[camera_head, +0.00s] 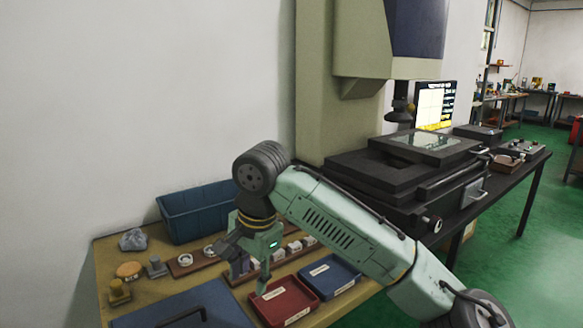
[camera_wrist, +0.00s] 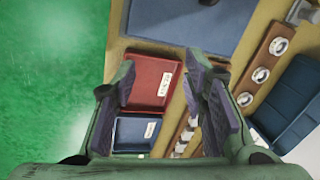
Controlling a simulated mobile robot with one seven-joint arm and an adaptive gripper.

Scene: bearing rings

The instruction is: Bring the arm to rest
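My green arm reaches from the lower right over the workbench, its wrist bent down. My gripper (camera_head: 245,266) points down above the bench, near the red tray (camera_head: 283,301) and a wooden rack. In the wrist view my gripper (camera_wrist: 160,78) has its two fingers wide apart with nothing between them. The red tray (camera_wrist: 153,84) and the blue tray (camera_wrist: 134,134) lie below, both with white labels and apparently empty. Pale rings (camera_head: 209,251) sit on a wooden holder left of my gripper in the head view. Part of the rack is hidden behind my gripper.
A dark blue bin (camera_head: 197,210) stands at the back of the bench. A blue mat (camera_head: 180,308) lies at the front. A stamp-like brass piece (camera_head: 119,292) and small items sit at left. A measuring machine (camera_head: 400,165) with a black stage stands right, close behind my arm.

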